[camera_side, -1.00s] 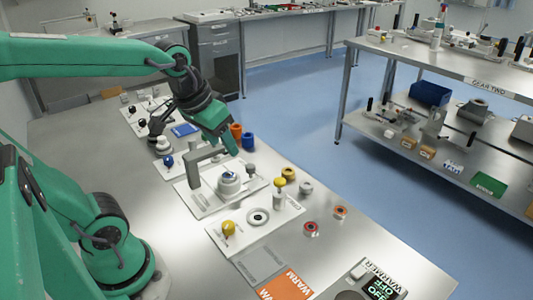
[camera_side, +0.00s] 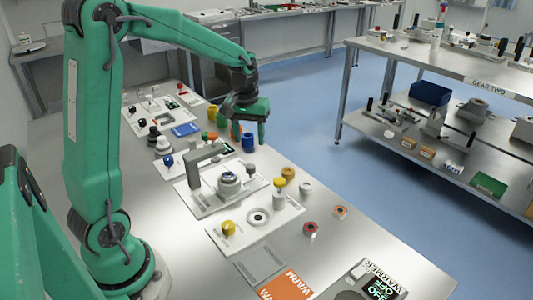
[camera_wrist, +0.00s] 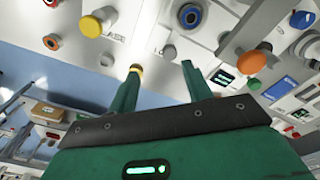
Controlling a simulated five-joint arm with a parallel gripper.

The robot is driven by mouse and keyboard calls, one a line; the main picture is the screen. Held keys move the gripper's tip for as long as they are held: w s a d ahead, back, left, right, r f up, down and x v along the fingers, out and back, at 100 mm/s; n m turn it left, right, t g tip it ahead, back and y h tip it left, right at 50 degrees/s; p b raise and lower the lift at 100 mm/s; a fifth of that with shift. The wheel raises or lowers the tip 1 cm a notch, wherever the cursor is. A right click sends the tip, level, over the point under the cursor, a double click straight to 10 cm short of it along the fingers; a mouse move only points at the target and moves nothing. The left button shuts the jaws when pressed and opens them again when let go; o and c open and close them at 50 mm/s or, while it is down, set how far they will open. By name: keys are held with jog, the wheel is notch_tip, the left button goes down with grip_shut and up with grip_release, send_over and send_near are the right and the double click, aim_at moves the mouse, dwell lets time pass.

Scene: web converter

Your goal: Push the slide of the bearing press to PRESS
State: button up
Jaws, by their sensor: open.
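The blue-ringed housing also shows at the top of the wrist view (camera_wrist: 190,16). A small grey knob (camera_side: 251,170) stands at the plate's right side and shows in the wrist view (camera_wrist: 169,51) beyond the gap between my fingers; it may be the slide's handle. I cannot read a PRESS mark. My gripper (camera_side: 249,134) is open and empty, behind the press and apart from it; its spread fingers show in the wrist view (camera_wrist: 162,66).
A blue cup (camera_side: 248,143) stands close below my gripper. The table's right edge is near.

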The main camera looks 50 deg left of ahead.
jog(key=n, duration=0.1)
send_over(250, 165)
jog(key=shift+g, duration=0.4)
notch_tip(250, 165, down, 4)
jog(key=shift+d+f, duration=0.1)
jog(key=shift+f, duration=0.05)
jog(key=shift+f, duration=0.1)
jog(key=shift+f, duration=3.8)
jog(key=shift+c, duration=0.2)
grip_shut()
